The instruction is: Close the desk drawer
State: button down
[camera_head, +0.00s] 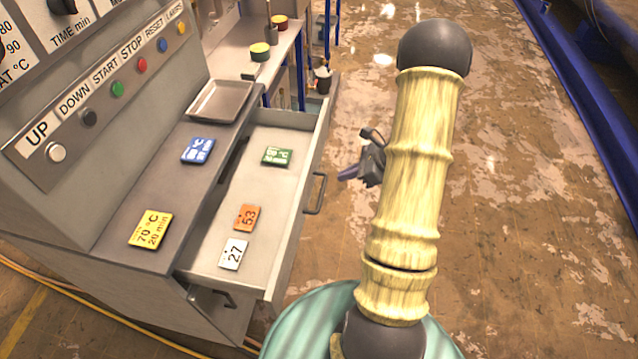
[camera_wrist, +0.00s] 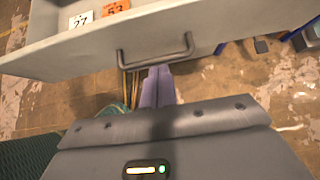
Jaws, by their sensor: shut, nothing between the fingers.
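The desk drawer (camera_head: 290,207) is pulled out from the grey control desk and stands open in the head view. Its front panel with a bar handle (camera_head: 317,193) faces my arm. In the wrist view the handle (camera_wrist: 155,50) is near the top middle, on the drawer front (camera_wrist: 80,52). My gripper (camera_head: 345,174) is just right of the handle in the head view, pointing at the drawer front. In the wrist view its purple fingers (camera_wrist: 157,75) are together and empty, close to the handle; whether they touch it cannot be told.
Inside the drawer lie a green card (camera_head: 277,156), an orange card (camera_head: 247,217) and a white card (camera_head: 233,254). A blue card (camera_head: 198,150), a yellow card (camera_head: 150,229) and a metal tray (camera_head: 221,101) lie on the desktop. The floor to the right is open.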

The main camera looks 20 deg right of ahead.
aim_at(309, 189)
jog(key=shift+s, duration=0.1)
jog(key=x, duration=1)
jog(key=shift+a+p, duration=0.1)
jog(key=shift+p, duration=0.25)
